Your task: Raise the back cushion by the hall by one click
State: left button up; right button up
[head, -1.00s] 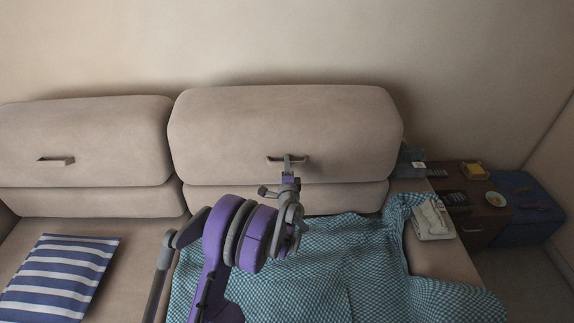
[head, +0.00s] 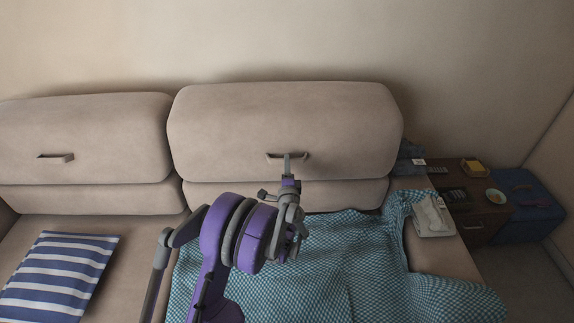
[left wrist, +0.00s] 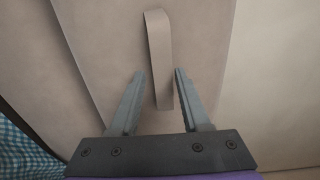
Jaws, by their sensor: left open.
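Two beige back cushions stand along the sofa's back. The right one (head: 285,115) has a grey-beige pull handle (head: 300,155) low on its front; the left one (head: 85,125) has a like handle (head: 56,158). I cannot tell which cushion is by the hall. My left gripper (head: 288,158) is at the right cushion's handle and hides part of it. In the left wrist view the handle (left wrist: 158,60) reaches between the open fingers of my left gripper (left wrist: 158,75), with a gap on both sides. My right gripper is not in view.
A teal checked blanket (head: 340,260) covers the seat below my arm. A striped cushion (head: 58,275) lies on the left seat. A tissue box (head: 432,217) is on the right armrest, beside a dark side table (head: 475,230) with small items and a blue box (head: 530,195).

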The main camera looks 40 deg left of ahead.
pick_arm(q)
jog(key=v, duration=0.9)
jog(key=shift+s+d, duration=0.25)
jog(key=shift+s, duration=0.05)
jog(key=s+d+r+n+g+h+p, duration=0.2)
jog(key=s+d+r+n+g+p, duration=0.3)
jog(key=s+r+n, duration=0.3)
jog(key=s+d+r+n+g+h+p, duration=0.2)
jog(key=s+d+h+p, duration=0.3)
jog(key=s+d+h, duration=0.4)
jog(key=s+d+r+g, duration=0.1)
jog(key=s+d, duration=0.6)
jog(key=d, duration=0.2)
jog(key=shift+s+d, duration=0.25)
jog(key=shift+s, duration=0.1)
jog(key=shift+a, duration=0.1)
dwell(0.6)
